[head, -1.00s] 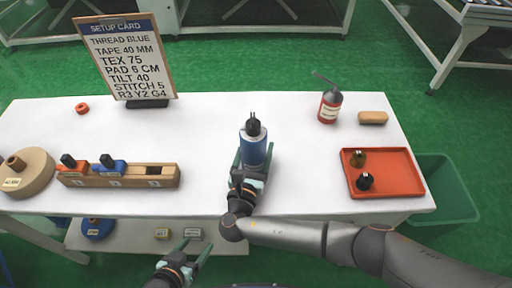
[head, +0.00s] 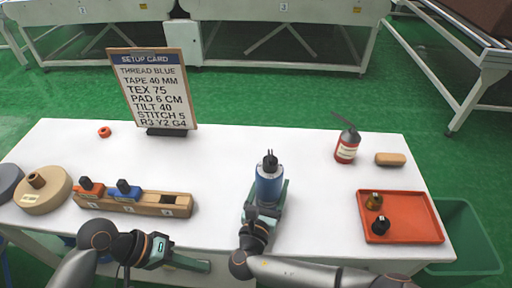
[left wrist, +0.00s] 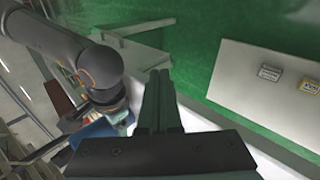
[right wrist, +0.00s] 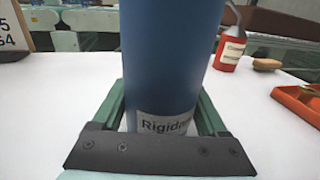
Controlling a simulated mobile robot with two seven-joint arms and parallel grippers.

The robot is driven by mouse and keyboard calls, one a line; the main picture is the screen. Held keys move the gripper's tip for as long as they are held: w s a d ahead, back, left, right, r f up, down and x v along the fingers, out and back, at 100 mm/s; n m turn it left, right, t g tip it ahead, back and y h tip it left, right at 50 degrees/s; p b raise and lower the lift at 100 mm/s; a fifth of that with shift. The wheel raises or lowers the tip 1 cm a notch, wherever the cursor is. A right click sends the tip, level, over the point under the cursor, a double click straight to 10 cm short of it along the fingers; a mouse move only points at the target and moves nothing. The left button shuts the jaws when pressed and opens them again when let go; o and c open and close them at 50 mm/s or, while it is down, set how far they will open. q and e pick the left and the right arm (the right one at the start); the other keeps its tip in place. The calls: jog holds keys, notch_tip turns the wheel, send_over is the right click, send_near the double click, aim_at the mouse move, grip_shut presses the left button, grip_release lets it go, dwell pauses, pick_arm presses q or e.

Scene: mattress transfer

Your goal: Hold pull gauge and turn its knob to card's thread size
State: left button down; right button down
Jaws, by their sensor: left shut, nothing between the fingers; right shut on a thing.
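The pull gauge (head: 269,186) is a blue upright cylinder with a dark forked top (head: 269,161). My right gripper (head: 265,205) is shut around its lower part, near the front middle of the table. The right wrist view shows the blue body (right wrist: 172,60) between the fingers, with a label starting "Rigidn". Knob markings are too small to read. My left gripper (head: 190,262) is shut and empty at the table's front edge, left of the gauge; its fingers (left wrist: 156,100) are together in the left wrist view. The setup card (head: 155,92) stands at back left and reads TEX 75, thread blue.
A wooden rack (head: 135,202) with orange and blue pieces stands front left, beside tan and grey discs. A red tray (head: 400,230) with two small knobs lies at right. The middle table is clear.

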aim_at(270, 161)
pick_arm(q)
notch_tip(270, 161, up, 9)
jog(key=s+a+m+g, duration=0.1)
jog(key=s+m+g, duration=0.1)
jog(key=g, duration=0.1)
pick_arm(e)
jog(key=shift+r, duration=0.1)
pick_arm(q)
jog(key=w+d+r+t+y, duration=0.35)
jog(key=w+r+t, duration=0.35)
jog(key=w+r, duration=0.95)
jog(key=w+d+f, duration=0.4)
jog(key=d+f, duration=0.3)
jog(key=d, duration=0.2)
jog(key=shift+w+f, duration=0.2)
jog(key=shift+f, duration=0.2)
jog(key=shift+h, duration=0.25)
jog(key=shift+w+d+m+g, duration=0.1)
jog(key=shift+m+g, duration=0.4)
jog(key=shift+m, duration=0.1)
jog(key=shift+w+m+g+h, duration=0.1)
jog(key=shift+m+g+h, duration=0.25)
jog(key=shift+m, duration=0.35)
